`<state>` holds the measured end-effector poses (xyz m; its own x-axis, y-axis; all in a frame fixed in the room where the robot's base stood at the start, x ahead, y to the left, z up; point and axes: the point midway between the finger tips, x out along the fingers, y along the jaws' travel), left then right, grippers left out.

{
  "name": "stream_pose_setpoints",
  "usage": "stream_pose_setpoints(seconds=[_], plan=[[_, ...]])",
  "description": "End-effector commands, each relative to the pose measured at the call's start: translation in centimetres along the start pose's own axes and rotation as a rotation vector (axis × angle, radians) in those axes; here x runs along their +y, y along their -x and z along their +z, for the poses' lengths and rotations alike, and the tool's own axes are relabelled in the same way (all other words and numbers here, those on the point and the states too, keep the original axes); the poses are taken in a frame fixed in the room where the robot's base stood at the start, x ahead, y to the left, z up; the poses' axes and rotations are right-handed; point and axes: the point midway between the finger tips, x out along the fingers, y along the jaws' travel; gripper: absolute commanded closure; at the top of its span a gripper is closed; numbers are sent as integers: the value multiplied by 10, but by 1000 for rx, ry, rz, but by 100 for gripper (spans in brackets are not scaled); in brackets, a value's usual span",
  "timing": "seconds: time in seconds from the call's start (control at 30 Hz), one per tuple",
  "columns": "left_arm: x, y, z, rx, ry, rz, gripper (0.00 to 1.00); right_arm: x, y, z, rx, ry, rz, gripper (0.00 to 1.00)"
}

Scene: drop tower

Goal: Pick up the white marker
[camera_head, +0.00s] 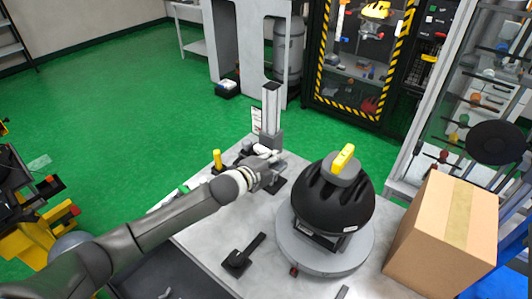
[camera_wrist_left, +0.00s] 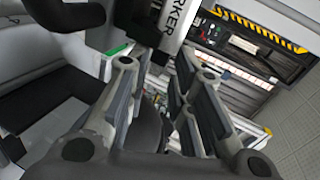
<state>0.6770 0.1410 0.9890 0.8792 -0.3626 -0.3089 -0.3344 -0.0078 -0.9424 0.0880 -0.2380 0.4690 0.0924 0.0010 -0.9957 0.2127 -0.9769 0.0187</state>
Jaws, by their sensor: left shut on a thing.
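The white marker (camera_wrist_left: 184,22) shows in the left wrist view as a white body with dark "MARKER" lettering, at the top centre just beyond the finger linkages. In the head view a small white piece (camera_head: 263,151) shows at my left gripper (camera_head: 270,172), apparently the same marker. My left gripper is shut on it, above the far left part of the grey table, close to a grey upright post. The fingers hide part of the marker. My right gripper is not in view.
A black dome with a yellow top (camera_head: 333,195) stands on a round grey base (camera_head: 358,258) right of the gripper. A cardboard box (camera_head: 412,240) stands farther right. The grey post (camera_head: 271,115) rises behind the gripper. A yellow-topped item (camera_head: 217,159) and black bracket (camera_head: 243,256) are on the table.

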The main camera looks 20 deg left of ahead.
Motion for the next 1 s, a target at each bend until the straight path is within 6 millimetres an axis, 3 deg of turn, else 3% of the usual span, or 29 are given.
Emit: stream_pose_setpoints(seconds=[0.33,0.57,1.0], plan=[[-4,1,0,0,-1,0,97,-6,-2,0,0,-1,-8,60],[-30,9,-3,0,-4,-5,97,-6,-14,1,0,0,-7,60],[-70,77,-27,1,-3,-2,97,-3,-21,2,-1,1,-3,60]])
